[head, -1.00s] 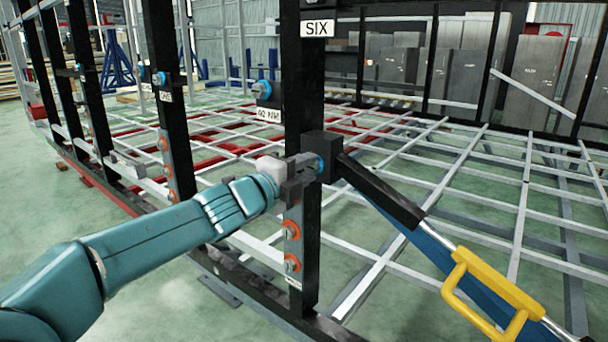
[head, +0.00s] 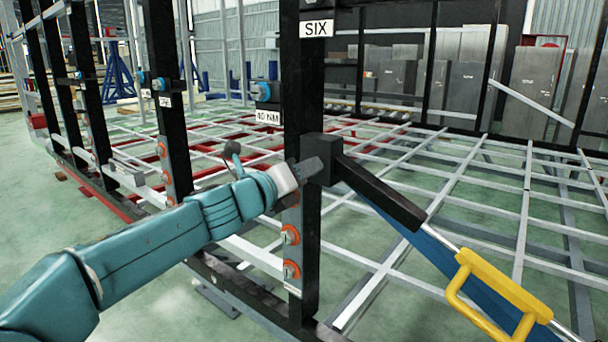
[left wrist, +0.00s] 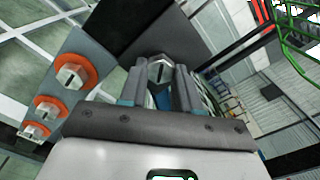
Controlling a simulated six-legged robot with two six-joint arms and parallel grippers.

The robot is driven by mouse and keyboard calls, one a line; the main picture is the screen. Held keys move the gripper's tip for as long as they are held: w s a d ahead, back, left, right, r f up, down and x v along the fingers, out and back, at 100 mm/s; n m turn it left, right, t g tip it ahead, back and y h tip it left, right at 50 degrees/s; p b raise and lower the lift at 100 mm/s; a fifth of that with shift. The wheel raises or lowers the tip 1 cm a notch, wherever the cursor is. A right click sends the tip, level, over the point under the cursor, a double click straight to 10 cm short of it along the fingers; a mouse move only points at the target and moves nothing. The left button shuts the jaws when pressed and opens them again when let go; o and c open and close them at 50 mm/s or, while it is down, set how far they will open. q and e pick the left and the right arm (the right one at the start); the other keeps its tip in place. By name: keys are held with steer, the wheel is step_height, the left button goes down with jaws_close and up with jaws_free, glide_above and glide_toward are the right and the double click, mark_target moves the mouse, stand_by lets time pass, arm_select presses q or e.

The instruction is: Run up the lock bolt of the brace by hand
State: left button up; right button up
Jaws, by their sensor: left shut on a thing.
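The brace (head: 385,190) runs from a black block (head: 322,146) on the post marked SIX down to the lower right, with a black sleeve, a silver rod and a yellow handle (head: 480,292). My left gripper (head: 312,172) reaches in from the left and meets the post at the block. In the left wrist view its two fingers (left wrist: 162,82) are shut on the hex head of the lock bolt (left wrist: 161,68), which shows between their tips. In the head view the gripper hides the bolt. My right gripper is not in view.
The black post (head: 302,90) carries orange-ringed bolts (head: 290,234) below my gripper and a blue-ended part (head: 264,92) over a "40 NM" label. More black posts (head: 165,100) stand left. The light frame grid (head: 450,200) spreads behind. Green floor is clear at lower left.

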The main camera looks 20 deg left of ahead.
arm_select(q)
steer(key=shift+f+m, duration=0.15)
steer(key=shift+m, duration=0.35)
stand_by(0.3)
steer(key=o, duration=1.1)
steer(key=shift+c, duration=0.2)
steer(key=v, duration=1.6)
steer(key=shift+s+r, duration=0.2)
steer(key=shift+a, duration=0.15)
